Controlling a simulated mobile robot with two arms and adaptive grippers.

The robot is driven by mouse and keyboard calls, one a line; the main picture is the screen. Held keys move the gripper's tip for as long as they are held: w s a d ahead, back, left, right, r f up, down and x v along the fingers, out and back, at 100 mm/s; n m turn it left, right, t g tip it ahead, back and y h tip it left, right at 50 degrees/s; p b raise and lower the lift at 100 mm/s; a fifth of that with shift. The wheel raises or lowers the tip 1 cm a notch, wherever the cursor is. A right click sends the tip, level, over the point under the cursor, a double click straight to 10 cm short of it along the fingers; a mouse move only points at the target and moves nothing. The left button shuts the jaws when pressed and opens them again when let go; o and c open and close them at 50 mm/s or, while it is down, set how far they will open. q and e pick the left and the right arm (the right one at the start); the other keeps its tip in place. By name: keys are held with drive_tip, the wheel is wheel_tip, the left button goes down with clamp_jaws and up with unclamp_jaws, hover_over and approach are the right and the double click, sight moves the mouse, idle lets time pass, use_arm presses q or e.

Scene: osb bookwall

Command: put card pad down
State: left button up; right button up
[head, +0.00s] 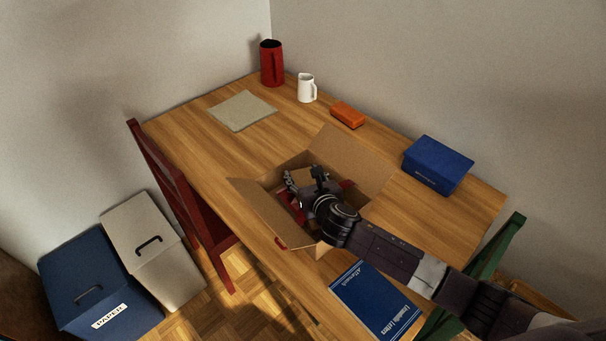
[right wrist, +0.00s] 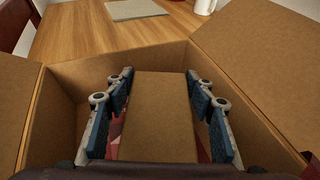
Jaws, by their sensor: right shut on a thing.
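My right gripper (head: 304,181) reaches down into an open cardboard box (head: 262,208) on the wooden table. In the right wrist view its blue-padded fingers (right wrist: 158,88) stand on both sides of a plain brown card pad (right wrist: 155,118), and the gripper is shut on it. The pad is inside the box, between the box walls. Whether its underside touches anything is hidden. Red and whitish material (right wrist: 116,128) shows beside and below the pad in the box. My left gripper is not in view.
The table (head: 185,128) also holds a grey mat (head: 243,110), red jug (head: 271,63), white mug (head: 306,88), orange box (head: 347,115), blue box (head: 437,164) and blue book (head: 375,301). A red chair (head: 185,195) and two bins stand at left. The box flaps are spread open.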

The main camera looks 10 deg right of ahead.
drive_tip(key=shift+f, duration=0.2)
drive_tip(key=o, duration=0.9)
drive_tip(key=shift+c, duration=0.2)
drive_tip(key=shift+s+r, duration=0.1)
drive_tip(key=shift+r, duration=0.35)
drive_tip(key=v, duration=1.1)
drive_tip(key=shift+s+d+r+p, duration=0.1)
drive_tip(key=shift+s+p, duration=0.25)
drive_tip(key=shift+r, duration=0.1)
